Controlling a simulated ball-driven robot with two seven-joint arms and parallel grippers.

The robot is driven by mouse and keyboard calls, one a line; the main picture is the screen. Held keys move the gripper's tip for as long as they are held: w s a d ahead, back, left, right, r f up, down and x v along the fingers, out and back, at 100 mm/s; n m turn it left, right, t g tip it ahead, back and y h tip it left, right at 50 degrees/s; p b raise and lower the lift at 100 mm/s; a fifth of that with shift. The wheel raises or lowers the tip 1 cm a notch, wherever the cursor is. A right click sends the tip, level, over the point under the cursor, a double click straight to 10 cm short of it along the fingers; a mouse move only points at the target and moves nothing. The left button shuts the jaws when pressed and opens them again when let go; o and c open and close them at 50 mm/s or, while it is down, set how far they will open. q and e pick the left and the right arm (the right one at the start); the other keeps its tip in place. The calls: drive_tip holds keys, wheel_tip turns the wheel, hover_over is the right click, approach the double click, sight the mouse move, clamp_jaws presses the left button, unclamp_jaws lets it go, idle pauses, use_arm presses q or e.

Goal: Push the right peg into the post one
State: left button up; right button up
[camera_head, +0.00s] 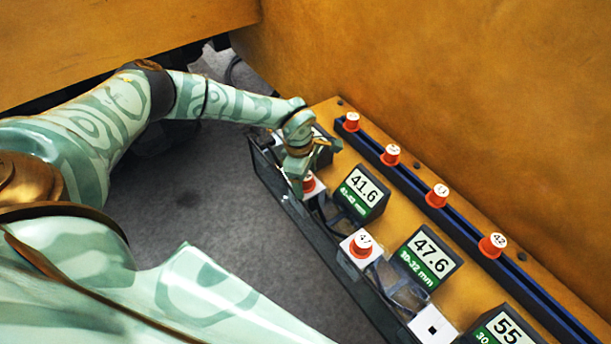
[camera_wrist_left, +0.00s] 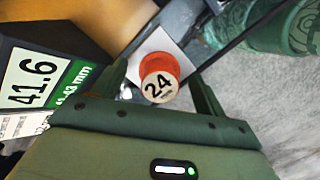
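My left gripper (camera_head: 298,178) is at the far end of the row of white blocks, pointing down at an orange peg (camera_head: 309,185). In the left wrist view this peg (camera_wrist_left: 159,78) has a pale top marked 24 and sits at a white block (camera_wrist_left: 152,47). The two fingers (camera_wrist_left: 161,88) are open on either side of it, with gaps showing. Another orange peg (camera_head: 361,246) stands in the middle white block (camera_head: 349,247). A nearer white block (camera_head: 432,327) shows a small dark hole and no peg. My right gripper is not in view. I cannot tell which post is one.
Several orange pegs, such as the one marked 42 (camera_head: 492,246), stand along a dark blue rail (camera_head: 465,222). Displays read 41.6 (camera_head: 362,190), 47.6 (camera_head: 427,256) and 55 (camera_head: 505,328). A tan wall (camera_head: 480,80) rises behind the rail. Grey floor lies to the left.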

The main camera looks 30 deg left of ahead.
use_arm(q)
wheel_tip(320, 180, up, 16)
drive_tip(key=a, duration=0.2)
drive_tip(key=shift+s+p, duration=0.2)
drive_tip(key=shift+p, duration=0.15)
